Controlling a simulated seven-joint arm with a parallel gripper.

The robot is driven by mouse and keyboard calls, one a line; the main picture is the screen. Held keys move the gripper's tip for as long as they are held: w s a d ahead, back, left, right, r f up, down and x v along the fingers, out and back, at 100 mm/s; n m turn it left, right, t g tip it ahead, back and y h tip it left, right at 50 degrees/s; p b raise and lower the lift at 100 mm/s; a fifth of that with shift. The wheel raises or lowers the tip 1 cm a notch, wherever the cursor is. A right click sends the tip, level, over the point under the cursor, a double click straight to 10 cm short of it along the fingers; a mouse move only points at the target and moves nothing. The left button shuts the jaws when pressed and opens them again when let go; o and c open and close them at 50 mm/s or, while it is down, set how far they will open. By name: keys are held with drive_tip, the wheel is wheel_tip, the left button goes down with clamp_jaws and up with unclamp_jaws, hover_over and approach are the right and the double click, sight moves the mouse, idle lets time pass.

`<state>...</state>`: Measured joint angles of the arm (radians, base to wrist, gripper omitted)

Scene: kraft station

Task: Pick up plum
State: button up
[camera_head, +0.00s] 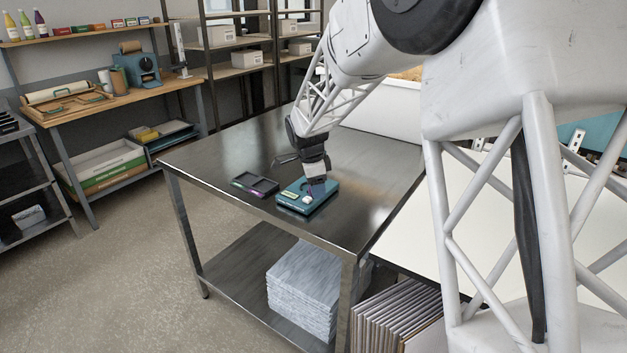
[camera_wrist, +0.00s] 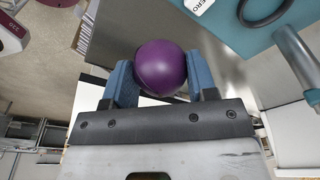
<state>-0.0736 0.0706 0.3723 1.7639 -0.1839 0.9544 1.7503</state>
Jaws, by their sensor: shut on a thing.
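The plum (camera_wrist: 161,67) is a smooth, round, dark purple fruit. In the wrist view it sits between the two blue fingers of my gripper (camera_wrist: 163,83), which are shut on it from both sides. In the head view my gripper (camera_head: 317,186) points down over a teal device (camera_head: 308,200) on the steel table. The plum is hard to make out there. I cannot tell from these views how high it is above the surface.
In the wrist view, a teal surface (camera_wrist: 240,35) with a black ring is close at the upper right.

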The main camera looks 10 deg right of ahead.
drive_tip(key=shift+s+r, duration=0.2)
drive_tip(key=shift+s, duration=1.6)
drive_tip(key=w+a+m, duration=0.1)
drive_tip(key=w+a, duration=0.1)
drive_tip(key=w, duration=0.2)
drive_tip(key=w+a+m, duration=0.1)
drive_tip(key=w+a, duration=0.1)
drive_tip(key=w, duration=0.2)
drive_tip(key=w+a, duration=0.2)
drive_tip(key=w, duration=0.2)
drive_tip(key=shift+a+r+m, duration=0.15)
drive_tip(key=shift+r+m, duration=0.15)
drive_tip(key=shift+m, duration=0.1)
drive_tip(key=w+a+f+m, duration=0.1)
drive_tip(key=w+a+m, duration=0.2)
drive_tip(key=w+a, duration=0.5)
drive_tip(key=w, duration=0.3)
drive_tip(key=shift+a+g, duration=0.35)
drive_tip(key=shift+g, duration=0.05)
drive_tip(key=shift+w, duration=0.1)
drive_tip(key=shift+f, duration=0.3)
drive_tip(key=shift+f, duration=2.5)
drive_tip(key=shift+f, duration=0.7)
